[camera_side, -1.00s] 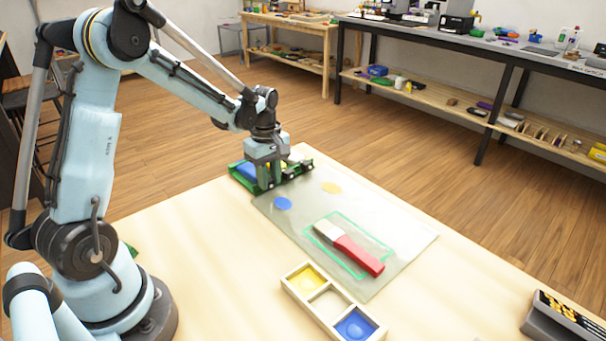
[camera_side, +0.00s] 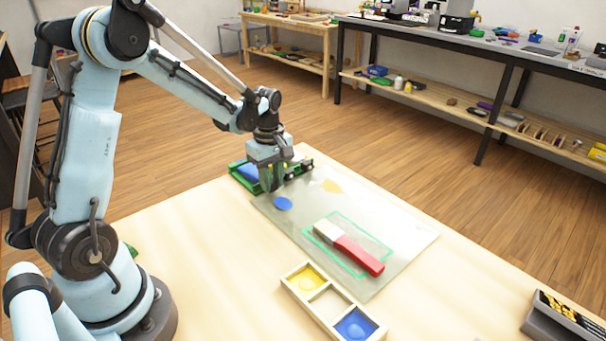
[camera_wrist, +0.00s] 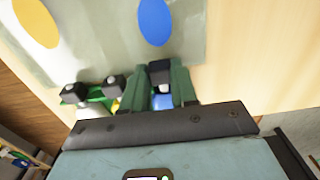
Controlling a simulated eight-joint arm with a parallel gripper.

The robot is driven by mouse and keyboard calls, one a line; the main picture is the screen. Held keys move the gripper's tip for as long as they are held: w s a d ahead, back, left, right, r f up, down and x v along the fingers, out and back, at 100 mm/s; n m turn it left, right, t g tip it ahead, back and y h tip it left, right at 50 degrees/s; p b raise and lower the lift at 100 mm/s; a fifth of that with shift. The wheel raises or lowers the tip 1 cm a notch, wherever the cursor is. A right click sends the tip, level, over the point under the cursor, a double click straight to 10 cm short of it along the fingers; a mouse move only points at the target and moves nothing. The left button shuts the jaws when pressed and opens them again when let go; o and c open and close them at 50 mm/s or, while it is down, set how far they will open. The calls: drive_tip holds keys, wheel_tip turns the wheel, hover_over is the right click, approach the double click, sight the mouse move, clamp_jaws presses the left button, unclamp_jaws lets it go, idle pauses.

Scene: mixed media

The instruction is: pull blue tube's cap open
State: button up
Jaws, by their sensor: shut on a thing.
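My gripper (camera_side: 272,184) is over the near end of the green rack (camera_side: 240,179) at the back left of the table. In the wrist view its green fingers (camera_wrist: 161,78) are shut on a black cap (camera_wrist: 160,68) from both sides. The blue tube (camera_wrist: 163,102) shows just behind this cap; I cannot tell whether cap and tube still touch. In the side view the blue tube (camera_side: 247,171) lies in the rack, partly hidden by the gripper. Other black-capped tubes (camera_wrist: 76,95) lie beside it in the wrist view.
A grey mat with a blue paint spot (camera_side: 283,203) and a yellow one (camera_side: 331,186) is in front of the rack. A three-part paint tray (camera_side: 318,305) is nearer; a grey box (camera_side: 560,317) is at the right.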

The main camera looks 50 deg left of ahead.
sight(273, 183)
drive_tip(key=shift+d, duration=0.2)
idle(0.3)
drive_tip(key=o, duration=0.5)
drive_tip(key=shift+o, duration=0.2)
drive_tip(key=shift+r, duration=0.1)
drive_tip(key=shift+r, duration=3.45)
